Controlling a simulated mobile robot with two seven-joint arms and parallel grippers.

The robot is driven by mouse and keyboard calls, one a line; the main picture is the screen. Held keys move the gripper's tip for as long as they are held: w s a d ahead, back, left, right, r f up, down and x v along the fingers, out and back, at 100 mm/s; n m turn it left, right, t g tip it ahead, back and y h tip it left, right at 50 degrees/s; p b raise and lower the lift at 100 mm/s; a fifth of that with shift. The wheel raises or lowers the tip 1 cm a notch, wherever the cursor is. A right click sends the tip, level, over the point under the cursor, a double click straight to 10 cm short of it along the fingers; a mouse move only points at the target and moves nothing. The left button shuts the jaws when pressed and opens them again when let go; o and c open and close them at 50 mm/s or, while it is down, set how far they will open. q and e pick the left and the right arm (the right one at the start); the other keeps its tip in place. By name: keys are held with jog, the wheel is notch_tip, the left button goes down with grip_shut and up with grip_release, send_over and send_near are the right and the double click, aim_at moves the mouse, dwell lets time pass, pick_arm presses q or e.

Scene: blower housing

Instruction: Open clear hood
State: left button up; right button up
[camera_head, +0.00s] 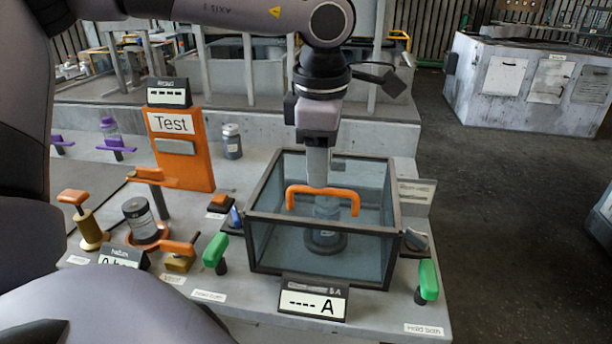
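The clear hood (275,247) is a box with transparent bluish walls and a dark frame, standing on the grey bench. It looks lowered onto the bench, over a dark cylindrical part (327,210) seen through it. An orange handle (322,190) is at the hood's top. My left gripper (318,182) points straight down, its fingertips at the middle of the handle's bar. The fingers are seen edge-on, so I cannot tell whether they touch or hold it. My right gripper is not in view.
Green handles (215,250) and (428,280) stand on either side of the hood. A display marked A (313,301) is in front. An orange Test panel (180,150), a dark canister (140,218) and orange-handled fixtures stand to the left. Open floor lies right.

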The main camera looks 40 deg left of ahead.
pick_arm(q)
jog(key=shift+s+d+f, duration=0.1)
jog(key=shift+d+f, duration=0.05)
jog(key=shift+f, duration=0.05)
dwell(0.6)
